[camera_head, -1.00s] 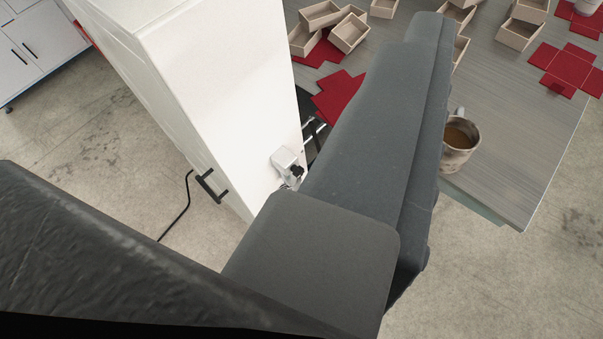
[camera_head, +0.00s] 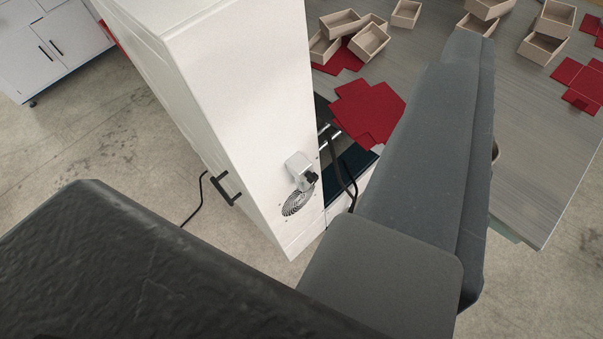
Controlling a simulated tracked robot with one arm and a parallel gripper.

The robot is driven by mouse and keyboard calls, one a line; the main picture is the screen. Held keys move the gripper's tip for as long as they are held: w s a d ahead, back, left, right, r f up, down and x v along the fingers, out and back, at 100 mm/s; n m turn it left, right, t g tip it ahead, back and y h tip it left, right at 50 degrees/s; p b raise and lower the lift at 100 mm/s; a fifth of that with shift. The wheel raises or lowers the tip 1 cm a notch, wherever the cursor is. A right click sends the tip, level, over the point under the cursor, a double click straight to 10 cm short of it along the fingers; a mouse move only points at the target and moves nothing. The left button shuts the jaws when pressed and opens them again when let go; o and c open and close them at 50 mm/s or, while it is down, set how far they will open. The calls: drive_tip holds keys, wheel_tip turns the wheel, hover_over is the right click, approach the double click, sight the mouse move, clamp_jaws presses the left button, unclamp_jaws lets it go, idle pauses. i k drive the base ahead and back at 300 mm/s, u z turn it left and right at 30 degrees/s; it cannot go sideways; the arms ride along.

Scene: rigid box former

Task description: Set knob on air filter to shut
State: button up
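The air filter (camera_head: 297,163) is a small light-grey unit on the side face of the white cabinet, just above a round vent grille. Its black knob (camera_head: 312,178) sits at the lower right of the unit. The knob is small in the picture and its setting cannot be read. Large grey and black parts of my own arm fill the lower left and the right of the view. No gripper fingertips can be made out, and nothing of mine is seen touching the knob.
The tall white cabinet (camera_head: 240,100) has a black handle (camera_head: 226,189) on its left face. A black cable (camera_head: 341,165) runs beside it. The grey table (camera_head: 530,150) holds red flat blanks (camera_head: 370,110) and several beige boxes (camera_head: 372,42). Concrete floor is clear at left.

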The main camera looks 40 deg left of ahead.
sight(312, 178)
drive_tip(key=u, duration=1.5)
drive_tip(key=k, duration=0.95)
drive_tip(key=z, duration=1.45)
drive_tip(key=i, duration=1)
drive_tip(key=u, duration=0.05)
